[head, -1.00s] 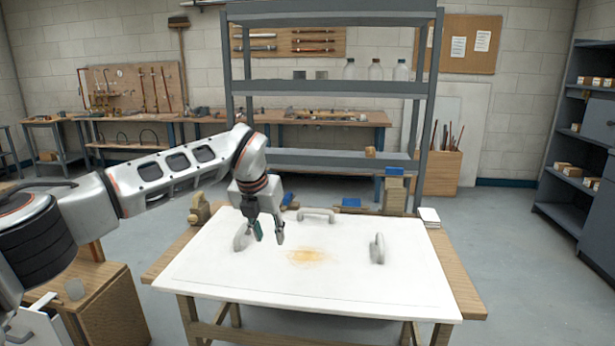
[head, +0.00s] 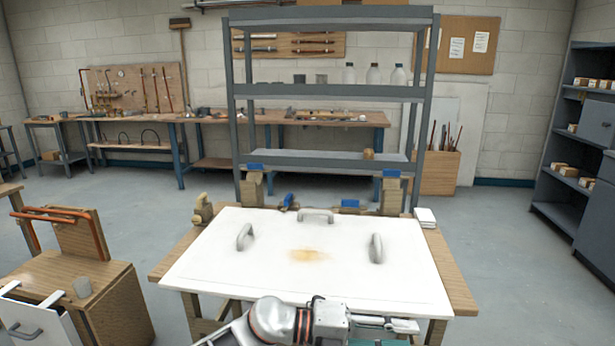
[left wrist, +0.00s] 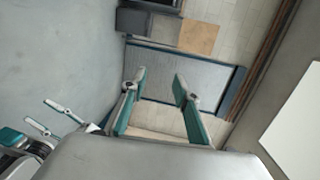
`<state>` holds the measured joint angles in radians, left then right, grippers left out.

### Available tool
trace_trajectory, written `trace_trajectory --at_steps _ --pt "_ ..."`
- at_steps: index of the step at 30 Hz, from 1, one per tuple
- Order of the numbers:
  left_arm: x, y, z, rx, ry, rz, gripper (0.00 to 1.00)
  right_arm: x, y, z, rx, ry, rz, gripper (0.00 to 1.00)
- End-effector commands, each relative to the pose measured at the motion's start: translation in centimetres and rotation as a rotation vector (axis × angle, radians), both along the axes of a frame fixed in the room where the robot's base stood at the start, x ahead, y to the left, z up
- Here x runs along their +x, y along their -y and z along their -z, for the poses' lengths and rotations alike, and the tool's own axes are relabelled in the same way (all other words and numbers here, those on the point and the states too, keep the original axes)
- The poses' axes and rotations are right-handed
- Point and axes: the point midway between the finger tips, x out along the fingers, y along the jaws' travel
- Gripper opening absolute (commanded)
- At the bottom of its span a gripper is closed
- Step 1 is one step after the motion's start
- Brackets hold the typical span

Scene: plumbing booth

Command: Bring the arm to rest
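My left arm is folded low along the front of the table in the head view. Its left gripper (head: 408,333) points right, partly cut off by the bottom edge. In the left wrist view its two teal-edged fingers (left wrist: 158,80) stand apart with nothing between them. My right gripper (left wrist: 48,113) shows at the lower left of that view, its fingers apart and empty. The white panel (head: 260,270) lies flat on the wooden table, with three grey handle-like pieces on it and a yellow-orange stain (head: 308,255) in its middle.
A grey shelf rack (head: 330,90) stands behind the table, with blue-topped clamps (head: 350,204) along the back edge. A wooden cabinet (head: 110,295) with copper pipe is at the left. A dark shelf unit (head: 570,150) stands at the right. Floor between is clear.

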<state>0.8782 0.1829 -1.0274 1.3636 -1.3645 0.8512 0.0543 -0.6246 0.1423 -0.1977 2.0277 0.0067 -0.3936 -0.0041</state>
Motion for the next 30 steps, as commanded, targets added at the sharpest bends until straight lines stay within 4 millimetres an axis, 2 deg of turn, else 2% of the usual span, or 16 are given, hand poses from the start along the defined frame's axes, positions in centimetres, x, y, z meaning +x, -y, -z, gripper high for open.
trace_trajectory --at_steps 1,4,8,11,14,19,23,26,30 --pt "-0.7 0.0 -0.6 -0.077 -0.060 -0.040 0.31 0.0 -0.1 -0.3 0.002 0.001 -0.001 0.32" --pt "-0.8 -0.8 -1.5 -0.219 -0.178 -0.140 0.31 -0.2 -0.1 -0.3 0.004 -0.005 0.000 0.32" --pt "-0.3 -3.2 -1.8 -0.377 -0.339 -0.292 0.31 -0.5 -0.3 -0.4 0.009 -0.012 0.000 0.32" --pt "0.3 -6.0 -0.8 -0.478 -0.468 -0.425 0.31 -0.7 -0.4 -0.7 0.013 -0.013 -0.001 0.32" --pt "0.8 -9.4 1.1 -0.558 -0.599 -0.568 0.31 -0.7 -0.5 -1.0 0.017 -0.012 0.000 0.32" --pt "0.2 -16.1 6.3 -0.649 -0.826 -0.825 0.31 -0.6 -0.6 -1.5 0.024 -0.010 0.002 0.32" --pt "-2.0 -21.6 11.5 -0.681 -1.002 -1.026 0.31 -0.7 -0.7 -1.6 0.027 -0.014 0.004 0.32" --pt "-4.9 -25.9 15.7 -0.683 -1.137 -1.181 0.31 -0.7 -0.7 -1.9 0.030 -0.013 0.004 0.32" --pt "-10.4 -31.3 21.1 -0.660 -1.313 -1.380 0.31 -0.5 -0.8 -2.5 0.037 -0.007 0.006 0.32"
